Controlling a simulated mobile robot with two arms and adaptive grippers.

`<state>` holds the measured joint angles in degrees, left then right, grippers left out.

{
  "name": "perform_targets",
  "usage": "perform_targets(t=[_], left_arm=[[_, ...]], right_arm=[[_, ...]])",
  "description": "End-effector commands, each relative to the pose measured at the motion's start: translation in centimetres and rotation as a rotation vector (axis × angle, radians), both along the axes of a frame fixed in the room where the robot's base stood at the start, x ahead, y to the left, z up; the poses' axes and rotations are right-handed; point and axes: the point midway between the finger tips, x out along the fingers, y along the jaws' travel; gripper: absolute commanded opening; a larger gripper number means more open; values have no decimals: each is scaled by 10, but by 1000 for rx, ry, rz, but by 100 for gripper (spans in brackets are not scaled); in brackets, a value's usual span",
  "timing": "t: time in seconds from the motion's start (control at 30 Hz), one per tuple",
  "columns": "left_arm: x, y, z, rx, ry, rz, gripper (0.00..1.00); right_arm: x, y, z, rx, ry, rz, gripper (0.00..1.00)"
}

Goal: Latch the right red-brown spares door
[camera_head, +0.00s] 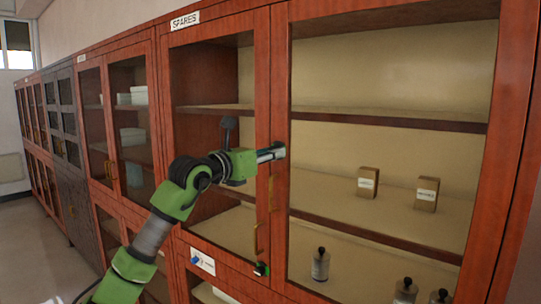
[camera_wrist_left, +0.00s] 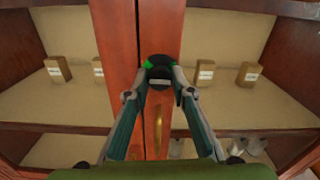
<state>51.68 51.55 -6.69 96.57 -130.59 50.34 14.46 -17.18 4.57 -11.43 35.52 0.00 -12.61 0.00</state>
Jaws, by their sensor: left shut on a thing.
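The right red-brown spares door (camera_head: 282,80) is a wooden frame with a glass pane. It looks shut, about flush beside the left spares door (camera_head: 262,70). My left gripper (camera_head: 275,152) is at the right door's left edge, above a brass handle (camera_head: 271,190). In the left wrist view its two fingers (camera_wrist_left: 159,92) are shut on a round black latch knob (camera_wrist_left: 158,62) with green marks. The knob sits on the door's upright, above the brass handle (camera_wrist_left: 158,125). In the head view the gripper hides the knob. My right gripper is not in view.
The SPARES label (camera_head: 185,21) is on the cabinet's top left. Small brown boxes (camera_head: 368,182) and dark-capped bottles (camera_head: 320,264) stand on shelves behind the glass. A small black and green thing (camera_head: 261,269) is below the doors. More cabinets run along the left, beside open floor.

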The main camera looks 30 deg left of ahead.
Motion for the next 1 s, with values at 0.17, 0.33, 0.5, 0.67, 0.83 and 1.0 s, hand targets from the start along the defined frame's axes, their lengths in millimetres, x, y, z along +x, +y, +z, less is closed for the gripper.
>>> perform_targets(t=[0.17, 0.33, 0.5, 0.67, 0.83, 1.0], left_arm=[[0, 1, -2, 105, -7, 2, 1], [0, 2, -2, 249, -18, 3, 1], [0, 1, -2, 410, -32, 2, 1], [0, 2, -1, 561, -44, 2, 1], [0, 2, -1, 722, -55, 1, 1], [0, 2, 0, 883, -68, 1, 1]], right_arm=[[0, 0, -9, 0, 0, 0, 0], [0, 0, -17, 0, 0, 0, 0], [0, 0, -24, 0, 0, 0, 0], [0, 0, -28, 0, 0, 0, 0], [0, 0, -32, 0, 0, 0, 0], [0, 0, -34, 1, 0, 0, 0]])
